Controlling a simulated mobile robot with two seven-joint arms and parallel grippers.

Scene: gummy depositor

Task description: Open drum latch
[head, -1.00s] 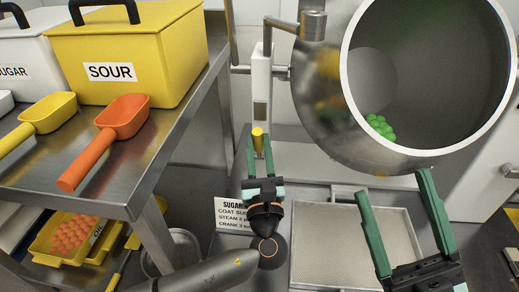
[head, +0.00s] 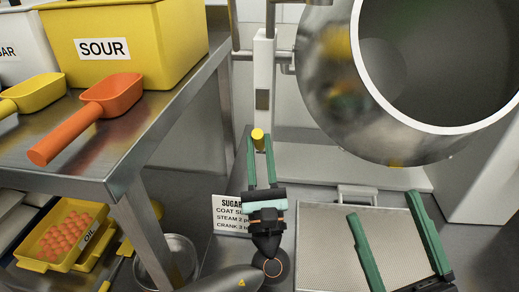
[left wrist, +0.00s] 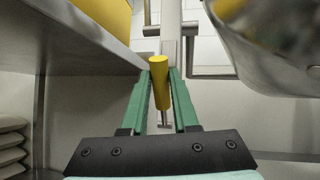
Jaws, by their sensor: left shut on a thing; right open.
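My left gripper (head: 259,150) is shut on this handle, with a green finger on each side. In the left wrist view the yellow handle (left wrist: 160,85) sits between the fingertips of my left gripper (left wrist: 160,88). The steel drum (head: 325,95) has its round white-rimmed mouth facing right and toward me. No green gummies show in its mouth. My right gripper (head: 380,205) is open and empty below the drum, over the mesh tray.
A steel shelf (head: 165,120) at left holds a yellow SOUR bin (head: 130,65) and an orange scoop (head: 95,110). A mesh tray (head: 320,235) lies below the drum. A sign (head: 230,212) and a metal bucket (head: 178,258) are near my left arm.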

